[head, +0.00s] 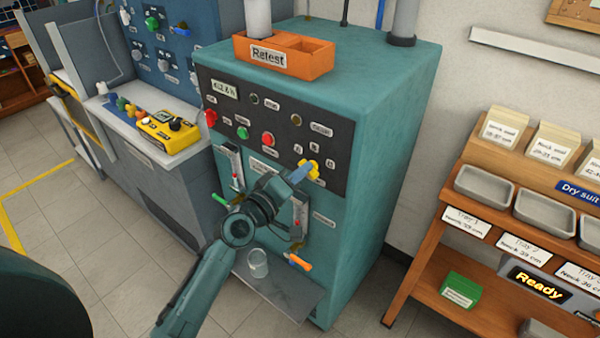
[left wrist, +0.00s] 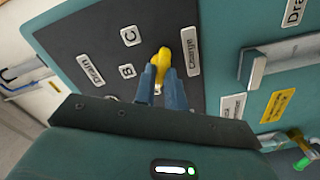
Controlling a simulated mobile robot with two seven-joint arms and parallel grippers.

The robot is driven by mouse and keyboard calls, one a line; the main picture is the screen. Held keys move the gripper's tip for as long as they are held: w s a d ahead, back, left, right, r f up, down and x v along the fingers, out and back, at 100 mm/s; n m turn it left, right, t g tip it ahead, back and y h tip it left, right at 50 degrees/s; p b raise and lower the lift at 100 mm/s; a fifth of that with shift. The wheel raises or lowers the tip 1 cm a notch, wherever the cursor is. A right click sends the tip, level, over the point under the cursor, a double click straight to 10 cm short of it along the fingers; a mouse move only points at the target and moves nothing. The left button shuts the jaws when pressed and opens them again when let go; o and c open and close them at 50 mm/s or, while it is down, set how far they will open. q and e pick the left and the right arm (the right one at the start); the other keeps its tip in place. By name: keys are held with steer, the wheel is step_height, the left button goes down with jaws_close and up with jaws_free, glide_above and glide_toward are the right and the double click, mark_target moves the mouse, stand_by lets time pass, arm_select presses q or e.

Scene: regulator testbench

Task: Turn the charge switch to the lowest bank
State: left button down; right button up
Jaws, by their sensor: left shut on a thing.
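The charge switch is a yellow knob (head: 314,170) at the right end of the dark panel on the teal cabinet. In the left wrist view the yellow knob (left wrist: 161,58) stands beside the "Charge" label (left wrist: 193,51), with bank plates C (left wrist: 130,36) and B (left wrist: 127,71) to its left. My left gripper (head: 303,174) reaches up to the panel, its blue fingers (left wrist: 162,80) shut on the knob from both sides. The fingers hide part of the knob, and I cannot tell which bank it points to. My right gripper is out of view.
The cabinet front has a red knob (head: 267,139), a drain lever (head: 300,217) and an orange-handled valve (head: 299,262). A clear cup (head: 258,263) stands on the ledge below my arm. An orange Retest tray (head: 285,62) sits on top. A wooden shelf (head: 420,240) stands right.

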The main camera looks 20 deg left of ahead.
arm_select(q)
steer(key=c, duration=1.5)
jaws_free()
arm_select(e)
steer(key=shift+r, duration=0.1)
arm_select(q)
steer(key=shift+o, duration=0.2)
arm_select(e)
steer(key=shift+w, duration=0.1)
arm_select(q)
steer(key=shift+s, duration=0.1)
steer(key=b+v, duration=0.2)
steer(key=v, duration=1.1)
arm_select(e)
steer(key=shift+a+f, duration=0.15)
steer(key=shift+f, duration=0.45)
arm_select(q)
steer(key=shift+r, duration=0.1)
